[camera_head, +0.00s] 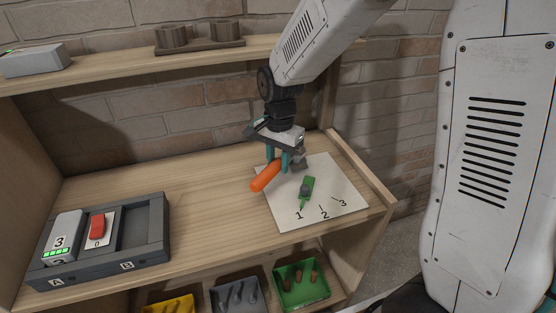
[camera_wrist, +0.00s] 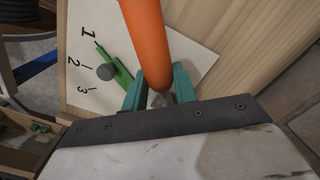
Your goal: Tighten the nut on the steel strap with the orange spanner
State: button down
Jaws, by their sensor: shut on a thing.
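My gripper (camera_head: 279,162) has two teal fingers and is over the right part of the wooden bench. It is shut on the orange spanner (camera_head: 265,177), whose thick rounded handle points toward the front left. In the wrist view the orange spanner (camera_wrist: 147,35) runs up from between the fingers of my gripper (camera_wrist: 160,94). A small grey part shows right beside the fingers in the head view; I cannot tell whether it belongs to the spanner. I cannot make out the nut or the steel strap.
A white board (camera_head: 345,207) marked 1, 2, 3 carries a green pointer (camera_head: 308,183) with a grey knob. A dark tray (camera_head: 158,235) with a red switch (camera_head: 97,226) is at left. Coloured bins (camera_head: 302,300) are below. A shelf (camera_head: 120,68) is above. The bench middle is clear.

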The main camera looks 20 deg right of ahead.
jog(key=shift+f, duration=0.3)
jog(key=shift+f, duration=0.75)
jog(key=shift+f, duration=0.1)
jog(key=w+a+m, duration=0.1)
jog(key=w+m, duration=0.1)
jog(key=shift+a+m, duration=0.15)
jog(key=shift+m, duration=0.15)
jog(key=shift+w+a+m, duration=0.3)
jog(key=shift+w+m, duration=0.55)
jog(key=shift+m, duration=0.25)
jog(key=shift+s+d+n, duration=0.15)
jog(key=shift+s+n, duration=0.15)
